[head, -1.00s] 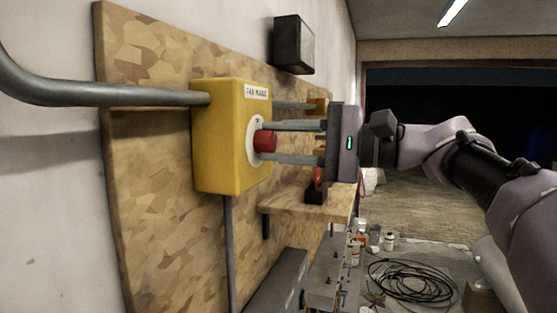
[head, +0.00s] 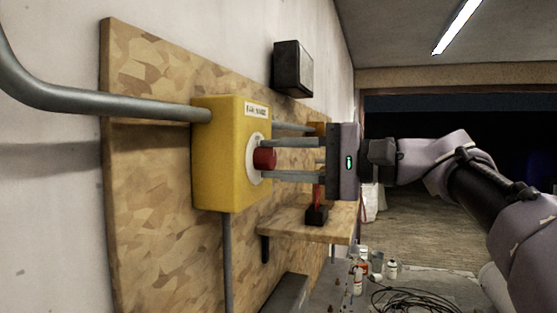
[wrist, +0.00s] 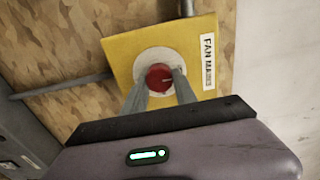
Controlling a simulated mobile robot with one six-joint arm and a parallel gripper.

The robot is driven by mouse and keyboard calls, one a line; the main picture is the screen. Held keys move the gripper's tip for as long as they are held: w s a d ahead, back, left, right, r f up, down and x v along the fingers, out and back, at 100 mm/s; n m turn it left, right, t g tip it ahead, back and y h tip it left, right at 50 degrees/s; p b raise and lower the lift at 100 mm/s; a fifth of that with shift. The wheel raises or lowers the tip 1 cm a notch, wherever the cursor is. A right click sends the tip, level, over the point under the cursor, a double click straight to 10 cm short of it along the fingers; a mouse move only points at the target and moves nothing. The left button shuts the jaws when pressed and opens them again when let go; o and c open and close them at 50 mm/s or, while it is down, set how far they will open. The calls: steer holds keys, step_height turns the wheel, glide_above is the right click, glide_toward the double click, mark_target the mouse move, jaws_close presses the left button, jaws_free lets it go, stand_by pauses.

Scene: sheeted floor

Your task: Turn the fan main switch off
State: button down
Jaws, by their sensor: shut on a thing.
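The fan main switch is a yellow box (head: 215,160) on a wooden board, with a label reading "FAN MAINS" along its top. A red knob (head: 265,159) sticks out of a round pale plate on its front. In the wrist view the knob (wrist: 159,77) has a light line on its face, pointing to the right. My gripper (head: 268,158) is level with the box, its two grey fingers reaching to the knob from above and below in the head view. The fingers are shut on the knob, one on each side. The wrist view also shows the fingertips (wrist: 156,83) at the knob.
Grey conduit (head: 110,100) enters the box from the left and another pipe leaves below. A dark box (head: 292,68) hangs on the wall above. A small wooden shelf (head: 300,222) carries a red and black item. Bottles and coiled cable lie lower right.

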steer(key=c, duration=1)
jaws_free()
steer(key=shift+d, duration=0.15)
steer(key=v, duration=1.7)
steer(key=shift+b, duration=0.4)
steer(key=shift+s, duration=0.1)
